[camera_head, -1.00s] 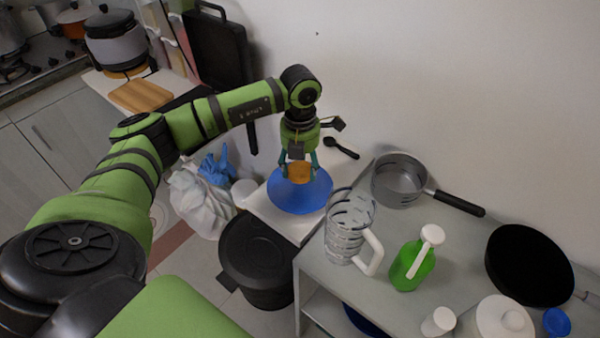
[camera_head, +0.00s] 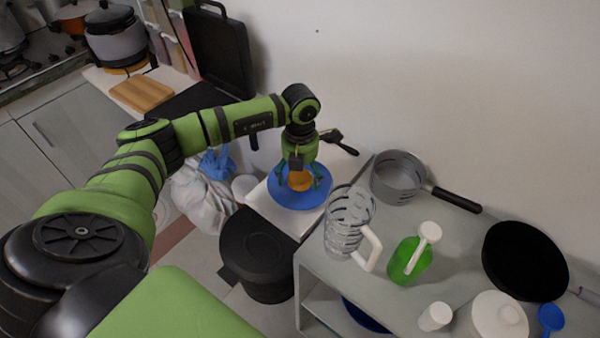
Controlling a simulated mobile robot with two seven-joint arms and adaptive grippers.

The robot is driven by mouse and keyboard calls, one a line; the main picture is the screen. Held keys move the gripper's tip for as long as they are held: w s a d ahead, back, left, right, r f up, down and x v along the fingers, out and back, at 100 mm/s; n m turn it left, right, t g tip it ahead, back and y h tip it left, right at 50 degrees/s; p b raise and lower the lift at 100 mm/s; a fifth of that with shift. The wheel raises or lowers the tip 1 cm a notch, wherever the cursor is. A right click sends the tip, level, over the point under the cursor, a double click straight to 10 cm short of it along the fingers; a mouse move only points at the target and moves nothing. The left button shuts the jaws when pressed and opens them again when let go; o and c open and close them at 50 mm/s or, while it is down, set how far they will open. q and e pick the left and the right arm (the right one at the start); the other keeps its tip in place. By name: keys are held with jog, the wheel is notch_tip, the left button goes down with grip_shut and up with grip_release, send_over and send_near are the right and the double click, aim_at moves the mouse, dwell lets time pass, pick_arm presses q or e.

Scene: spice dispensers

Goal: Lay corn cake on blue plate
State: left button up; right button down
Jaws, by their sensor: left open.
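The blue plate (camera_head: 285,199) lies on a white surface near the wall, in the middle of the head view. The orange-brown corn cake (camera_head: 300,181) is over the middle of the plate and appears to rest on it. My left gripper (camera_head: 301,184) points down over the plate, with its fingers open on both sides of the cake. The gripper's body hides the back of the plate and the top of the cake. My right gripper does not show.
A glass pitcher (camera_head: 349,225) with a white handle stands just right of the plate on a grey table. A saucepan (camera_head: 398,177), a green bottle (camera_head: 408,260) and a black pan (camera_head: 524,260) stand further right. A black bin (camera_head: 258,250) stands below the plate.

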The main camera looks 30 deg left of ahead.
aim_at(300, 176)
pick_arm(q)
jog(key=shift+r, duration=0.5)
notch_tip(300, 176, up, 11)
jog(key=b, duration=0.3)
jog(key=shift+r, duration=0.2)
